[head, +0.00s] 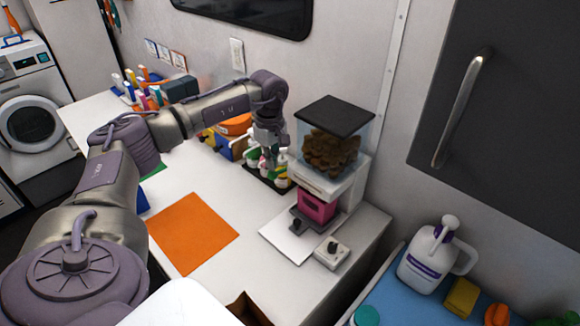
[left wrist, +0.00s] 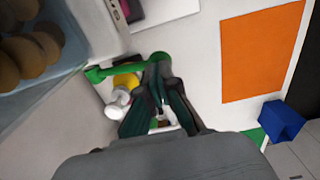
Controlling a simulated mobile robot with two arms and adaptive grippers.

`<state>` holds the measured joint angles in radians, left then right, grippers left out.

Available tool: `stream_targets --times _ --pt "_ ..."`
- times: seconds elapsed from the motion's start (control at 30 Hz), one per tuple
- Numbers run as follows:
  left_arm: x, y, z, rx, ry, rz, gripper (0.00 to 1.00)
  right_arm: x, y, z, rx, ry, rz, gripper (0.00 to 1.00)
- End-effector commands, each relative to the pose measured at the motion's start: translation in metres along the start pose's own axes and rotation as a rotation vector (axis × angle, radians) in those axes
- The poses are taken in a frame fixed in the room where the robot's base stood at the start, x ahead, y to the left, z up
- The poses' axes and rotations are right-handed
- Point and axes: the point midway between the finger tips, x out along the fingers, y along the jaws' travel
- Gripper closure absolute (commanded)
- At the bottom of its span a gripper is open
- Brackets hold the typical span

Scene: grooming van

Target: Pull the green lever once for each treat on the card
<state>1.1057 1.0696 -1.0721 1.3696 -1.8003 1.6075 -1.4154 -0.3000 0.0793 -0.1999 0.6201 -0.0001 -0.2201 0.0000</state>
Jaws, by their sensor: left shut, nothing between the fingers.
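The treat dispenser (head: 333,176) stands on the white counter, with a dark lid, a clear hopper of brown treats (head: 330,152) and a pink front. In the left wrist view, the green lever (left wrist: 112,71) is a bar sticking out beside the dispenser, with a rounded end. My left gripper (head: 269,158) is left of the dispenser in the head view. In the left wrist view its dark fingers (left wrist: 158,72) are shut and empty, close to the lever's rounded end; I cannot tell whether they touch it. I cannot identify the treat card. My right gripper is not in view.
An orange mat (head: 193,232) lies on the counter (head: 245,272). Small bottles (head: 255,172) crowd below the gripper. A white box with a dark knob (head: 331,253) sits before the dispenser. A white jug (head: 436,250) stands at right. Small cards (head: 164,52) hang on the wall.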

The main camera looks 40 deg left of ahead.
Motion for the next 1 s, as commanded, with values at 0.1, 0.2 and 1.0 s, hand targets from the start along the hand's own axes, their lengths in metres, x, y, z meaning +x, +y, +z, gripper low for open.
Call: stream_targets --times 0.1,0.2,1.0 --pt "0.010 0.000 0.000 0.000 0.000 -0.001 1.00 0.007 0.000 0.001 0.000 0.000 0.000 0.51" --pt "0.016 0.000 0.000 0.000 0.000 -0.001 1.00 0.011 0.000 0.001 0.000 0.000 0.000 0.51" --pt "0.065 0.000 0.000 0.001 0.000 -0.001 1.00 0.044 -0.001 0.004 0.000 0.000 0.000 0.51"
